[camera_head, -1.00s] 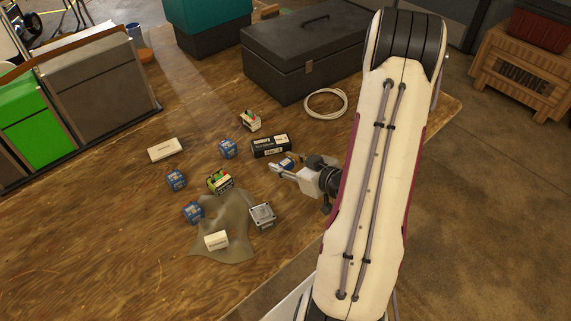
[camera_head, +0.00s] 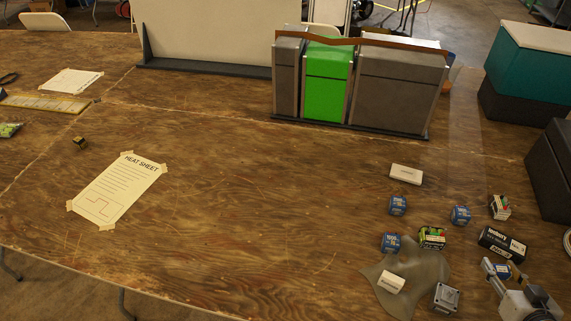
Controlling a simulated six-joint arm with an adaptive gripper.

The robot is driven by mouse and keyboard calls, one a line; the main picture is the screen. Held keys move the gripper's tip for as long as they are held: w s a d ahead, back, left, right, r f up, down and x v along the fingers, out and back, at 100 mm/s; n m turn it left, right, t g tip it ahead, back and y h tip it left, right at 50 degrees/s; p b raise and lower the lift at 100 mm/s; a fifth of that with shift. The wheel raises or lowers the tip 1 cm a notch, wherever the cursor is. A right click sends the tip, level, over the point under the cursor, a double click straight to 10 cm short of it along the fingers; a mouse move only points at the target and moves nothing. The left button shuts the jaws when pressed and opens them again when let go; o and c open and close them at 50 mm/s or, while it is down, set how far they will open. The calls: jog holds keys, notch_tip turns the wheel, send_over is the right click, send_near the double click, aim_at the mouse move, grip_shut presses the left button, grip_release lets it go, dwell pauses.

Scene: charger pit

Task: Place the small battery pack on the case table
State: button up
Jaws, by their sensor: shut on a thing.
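My gripper (camera_head: 498,268) is at the lower right, low over the wooden table (camera_head: 220,240), and is shut on a small blue pack (camera_head: 504,271). A finger partly hides that pack, and I cannot tell whether it touches the table. Similar blue packs stand to the left: one by the cloth (camera_head: 391,242), one above it (camera_head: 398,204) and one nearer the gripper (camera_head: 461,214). A dark case (camera_head: 546,170) is cut off by the right edge. I cannot tell which surface is the case table.
Close to my gripper are a black box (camera_head: 502,244), a grey metal block (camera_head: 446,297) and a green-black pack (camera_head: 432,237). A white box (camera_head: 391,282) lies on the cloth (camera_head: 425,268). Grey and green bins (camera_head: 402,88) stand behind. The table around the heat sheet (camera_head: 117,190) is largely clear.

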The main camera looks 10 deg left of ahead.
jog(key=w+a+f+n+g+y, duration=0.1)
jog(key=w+a+n+y, duration=0.3)
jog(key=a, duration=0.6)
jog(key=w+a+n+g+y, duration=0.1)
jog(key=w+a, duration=0.5)
jog(key=a, duration=0.4)
jog(key=w+a+f+n+g+y, duration=0.1)
jog(key=w+a+n+y, duration=0.3)
jog(key=a, duration=0.6)
notch_tip(320, 180, up, 2)
send_over(280, 186)
jog(key=shift+a+r+m+g+h, duration=0.1)
jog(key=shift+r+m+g+h, duration=0.1)
jog(key=shift+m+g+h, duration=0.1)
jog(key=shift+f, duration=0.15)
jog(key=shift+f, duration=3)
jog(key=shift+f, duration=0.15)
jog(key=shift+f, duration=1.75)
